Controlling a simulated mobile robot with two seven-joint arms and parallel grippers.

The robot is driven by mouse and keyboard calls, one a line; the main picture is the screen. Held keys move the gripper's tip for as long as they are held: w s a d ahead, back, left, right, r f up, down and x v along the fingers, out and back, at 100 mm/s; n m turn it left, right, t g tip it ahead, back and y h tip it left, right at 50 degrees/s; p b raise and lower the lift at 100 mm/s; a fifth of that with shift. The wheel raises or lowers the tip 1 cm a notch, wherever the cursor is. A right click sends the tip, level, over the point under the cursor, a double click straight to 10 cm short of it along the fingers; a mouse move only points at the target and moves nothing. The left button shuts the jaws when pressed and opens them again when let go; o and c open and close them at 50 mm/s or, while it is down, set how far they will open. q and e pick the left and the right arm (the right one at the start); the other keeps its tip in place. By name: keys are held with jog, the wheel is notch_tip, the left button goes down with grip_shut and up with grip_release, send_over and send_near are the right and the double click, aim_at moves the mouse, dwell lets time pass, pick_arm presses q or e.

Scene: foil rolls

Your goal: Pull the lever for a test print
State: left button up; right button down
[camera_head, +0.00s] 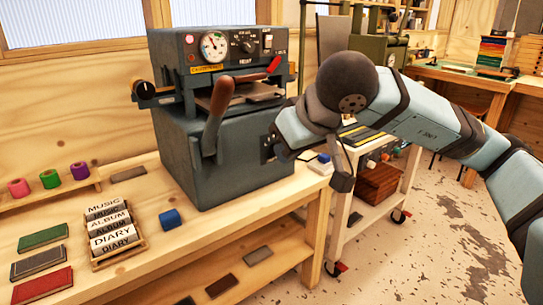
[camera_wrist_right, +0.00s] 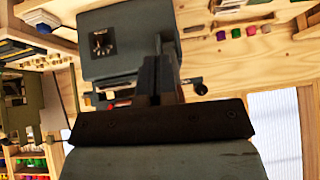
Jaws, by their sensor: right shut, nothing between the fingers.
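The grey press (camera_head: 222,110) stands on the wooden bench, with a dial gauge on its front panel. A lever with a brown grip (camera_head: 217,108) rises at its front left. I cannot tell whether the fingertips touch the press. My left gripper is out of view.
A rack of label blocks (camera_head: 112,228), a blue block (camera_head: 170,218) and several coloured books (camera_head: 42,285) lie on the bench. Foil rolls (camera_head: 49,178) stand on a rail at the left. A white cart (camera_head: 345,205) stands close to the right.

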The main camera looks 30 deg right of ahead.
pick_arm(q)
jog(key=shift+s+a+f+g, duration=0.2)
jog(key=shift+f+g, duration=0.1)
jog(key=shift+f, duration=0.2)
pick_arm(e)
jog(key=shift+v, duration=1.45)
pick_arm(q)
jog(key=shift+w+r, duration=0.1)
pick_arm(e)
jog(key=shift+s+f, duration=0.2)
jog(key=shift+f, duration=0.05)
